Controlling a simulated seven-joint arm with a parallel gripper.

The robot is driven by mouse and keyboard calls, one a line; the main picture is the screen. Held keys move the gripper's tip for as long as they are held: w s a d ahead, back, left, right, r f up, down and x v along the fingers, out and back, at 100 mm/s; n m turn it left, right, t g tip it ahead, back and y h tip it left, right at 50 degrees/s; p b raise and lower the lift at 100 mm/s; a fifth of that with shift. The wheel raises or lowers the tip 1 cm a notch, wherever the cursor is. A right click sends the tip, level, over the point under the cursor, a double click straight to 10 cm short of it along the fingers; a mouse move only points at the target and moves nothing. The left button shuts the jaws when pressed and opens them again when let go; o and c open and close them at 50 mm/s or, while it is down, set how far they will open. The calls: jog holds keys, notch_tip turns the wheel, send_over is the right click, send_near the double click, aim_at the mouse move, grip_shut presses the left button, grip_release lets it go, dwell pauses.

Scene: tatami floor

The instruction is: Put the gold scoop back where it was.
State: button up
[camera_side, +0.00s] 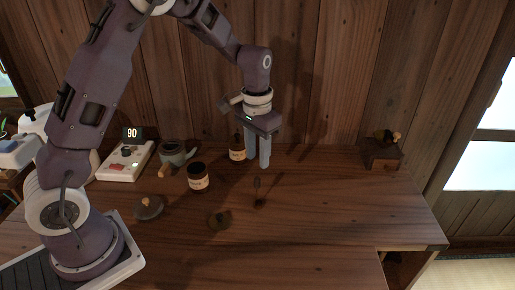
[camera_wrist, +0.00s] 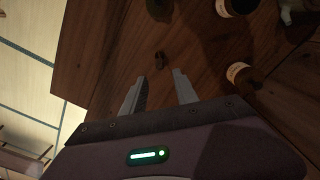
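I cannot tell which place the scoop came from.
A dark labelled jar (camera_side: 198,178), a second bottle (camera_side: 237,150), a teapot (camera_side: 174,155) and a scale reading 90 (camera_side: 125,162) stand to the left. A knobbed lid (camera_side: 148,207) and a dark round piece (camera_side: 219,219) lie in front. A wooden box (camera_side: 381,155) stands at right.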

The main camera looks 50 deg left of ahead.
jog(key=s+d+r+t, duration=0.3)
jog(key=s+r, duration=0.9)
jog(key=r, duration=0.3)
jog(key=s+d+t, duration=0.1)
jog(key=s+t, duration=0.1)
jog(key=s, duration=1.2)
jog(key=shift+s+r, duration=0.25)
jog(key=shift+r, duration=0.15)
